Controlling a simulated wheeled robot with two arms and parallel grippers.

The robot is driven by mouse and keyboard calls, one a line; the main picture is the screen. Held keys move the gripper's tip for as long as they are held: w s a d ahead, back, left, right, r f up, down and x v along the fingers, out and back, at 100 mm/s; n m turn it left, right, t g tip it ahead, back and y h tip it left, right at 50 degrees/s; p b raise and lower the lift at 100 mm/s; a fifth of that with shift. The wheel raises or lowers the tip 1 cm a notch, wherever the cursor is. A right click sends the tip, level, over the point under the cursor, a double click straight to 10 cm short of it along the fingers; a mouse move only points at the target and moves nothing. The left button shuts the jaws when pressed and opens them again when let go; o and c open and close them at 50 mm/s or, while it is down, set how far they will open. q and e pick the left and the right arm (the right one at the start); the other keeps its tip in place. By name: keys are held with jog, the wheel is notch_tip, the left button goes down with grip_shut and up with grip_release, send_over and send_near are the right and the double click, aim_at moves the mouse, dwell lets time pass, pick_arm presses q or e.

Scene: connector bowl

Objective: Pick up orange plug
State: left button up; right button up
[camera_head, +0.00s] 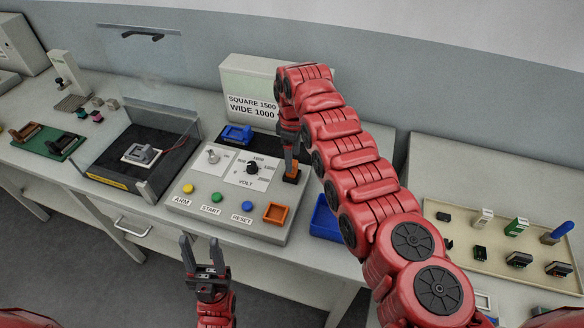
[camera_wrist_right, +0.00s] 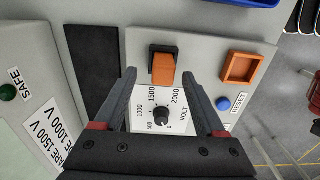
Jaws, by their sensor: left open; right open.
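The orange plug (camera_wrist_right: 163,72) has a black end and stands on the grey control panel, beside the VOLT dial. In the head view its orange part (camera_head: 292,172) shows at the tips of my right gripper (camera_head: 290,160), which points down over it. In the wrist view my right gripper (camera_wrist_right: 164,84) is open, with one finger on each side of the plug and gaps between. I cannot tell how far the tips reach down beside it. My left gripper (camera_head: 204,250) is open and empty in front of the bench.
An orange square frame (camera_head: 276,213) sits near the panel's front corner; the VOLT dial (camera_head: 252,168) and several buttons are close by. A blue bin (camera_head: 326,220) stands right of the panel. A beige tray (camera_head: 480,265) holds several connectors. A clear-walled test box (camera_head: 135,155) stands at left.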

notch_tip(320, 180, down, 4)
jog(key=shift+s+a+f+p, duration=0.1)
jog(key=shift+s+p, duration=0.05)
jog(key=shift+p, duration=0.15)
grip_shut()
